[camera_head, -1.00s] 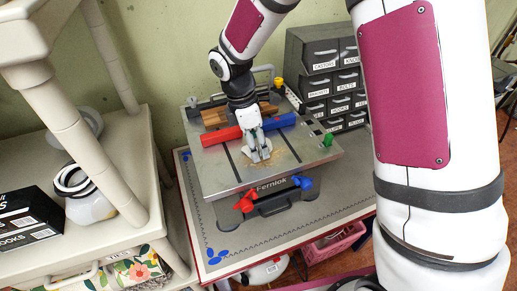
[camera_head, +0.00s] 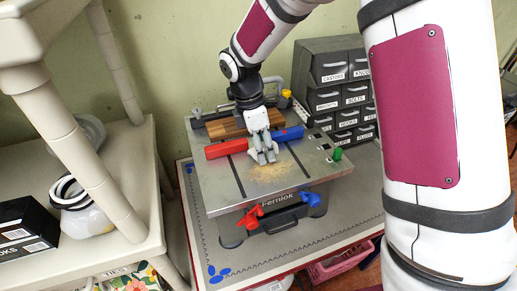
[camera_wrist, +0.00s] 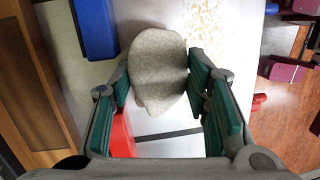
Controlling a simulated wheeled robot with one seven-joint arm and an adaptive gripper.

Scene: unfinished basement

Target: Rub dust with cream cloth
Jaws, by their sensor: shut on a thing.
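The cream cloth (camera_wrist: 158,68) is pinched between the green-padded fingers of my gripper (camera_wrist: 160,90) in the wrist view. In the head view my gripper (camera_head: 264,155) points down over the metal top of the workbench (camera_head: 215,180), and the cloth is too small there to make out clearly. The dust (camera_head: 272,172) is a patch of tan specks on the bench top, just in front of my gripper. It also shows in the wrist view (camera_wrist: 205,22), beyond the cloth. Whether the cloth touches the bench top I cannot tell.
A red block (camera_head: 226,149) and a blue block (camera_head: 289,133) lie beside my gripper. A wooden piece (camera_head: 228,127) lies behind them. Labelled drawers (camera_head: 322,78) stand at the back right. A beige shelf (camera_head: 110,245) is at left. The bench's front right top is mostly clear.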

